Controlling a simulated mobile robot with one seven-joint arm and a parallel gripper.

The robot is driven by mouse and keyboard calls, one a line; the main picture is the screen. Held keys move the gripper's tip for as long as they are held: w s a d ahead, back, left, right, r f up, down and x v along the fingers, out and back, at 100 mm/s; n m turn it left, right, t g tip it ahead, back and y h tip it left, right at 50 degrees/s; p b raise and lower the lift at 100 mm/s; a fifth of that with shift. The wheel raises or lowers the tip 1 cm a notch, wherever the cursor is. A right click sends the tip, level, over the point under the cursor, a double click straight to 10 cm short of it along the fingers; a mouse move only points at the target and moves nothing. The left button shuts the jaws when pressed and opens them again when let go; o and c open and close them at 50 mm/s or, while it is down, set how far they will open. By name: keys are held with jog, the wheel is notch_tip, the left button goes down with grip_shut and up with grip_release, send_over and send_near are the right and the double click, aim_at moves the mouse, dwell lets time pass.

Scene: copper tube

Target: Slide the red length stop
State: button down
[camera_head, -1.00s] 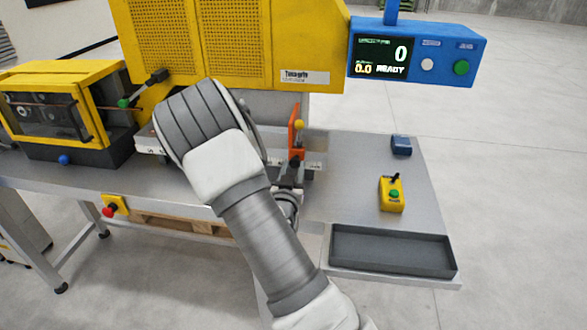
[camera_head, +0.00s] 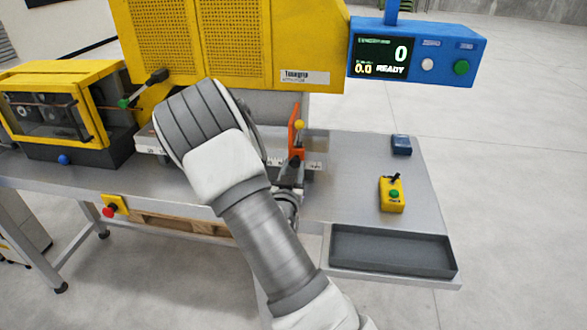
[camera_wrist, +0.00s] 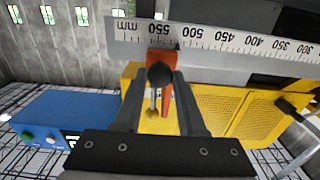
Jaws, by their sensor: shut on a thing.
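The red length stop is an upright orange-red plate (camera_head: 296,128) with a yellow knob near its top, standing at the machine's right side in the head view. In the wrist view, the stop (camera_wrist: 168,101) stands against the ruler scale (camera_wrist: 215,38), near the 550 mark. My gripper (camera_wrist: 160,80) has its two dark fingers closed on the stop's black round knob (camera_wrist: 160,75). In the head view my gripper (camera_head: 291,190) is small and partly hidden behind my own arm, which also covers part of the scale.
The yellow machine (camera_head: 235,45) stands behind my arm, with a blue display box (camera_head: 417,52) reading 0 and READY.

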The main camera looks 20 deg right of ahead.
jog(key=w+a+b, duration=0.5)
jog(key=w+a, duration=0.4)
jog(key=a, duration=0.5)
jog(key=shift+w+a, duration=0.15)
jog(key=shift+w, duration=0.1)
jog(key=shift+c, duration=2.4)
grip_release()
jog(key=b+v, duration=0.1)
jog(key=v, duration=1.6)
jog(key=shift+s+b, duration=0.2)
jog(key=shift+b, duration=0.15)
jog(key=shift+a, duration=0.1)
